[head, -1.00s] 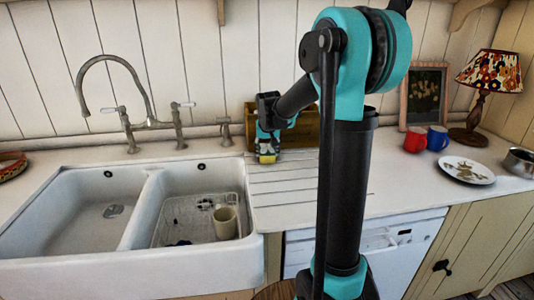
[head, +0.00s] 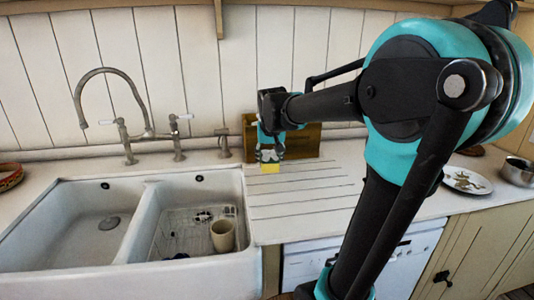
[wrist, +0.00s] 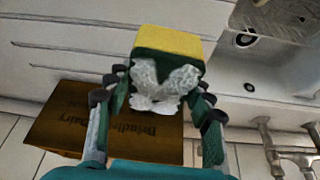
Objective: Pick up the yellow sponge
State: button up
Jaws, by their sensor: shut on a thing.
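The yellow sponge (wrist: 172,42), with a dark green side, is between the fingers of my gripper (wrist: 160,88) in the wrist view. My gripper is shut on it. Crumpled white material (wrist: 158,80) shows between the fingers against the green side; I cannot tell what it is. In the head view my gripper (head: 269,155) points down at the back of the draining board, with the sponge (head: 270,168) showing as a small yellow patch below it. I cannot tell whether the sponge touches the counter.
A wooden box (head: 312,140) with lettering stands close behind my gripper. The double sink (head: 105,222) is to the left, with a beige cup (head: 222,236) in its right basin. The grooved draining board (head: 300,200) in front is clear. A plate (head: 467,181) and a pot (head: 519,171) are at right.

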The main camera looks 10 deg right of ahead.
jog(key=s, duration=0.9)
jog(key=shift+s, duration=0.4)
jog(key=shift+w, duration=0.1)
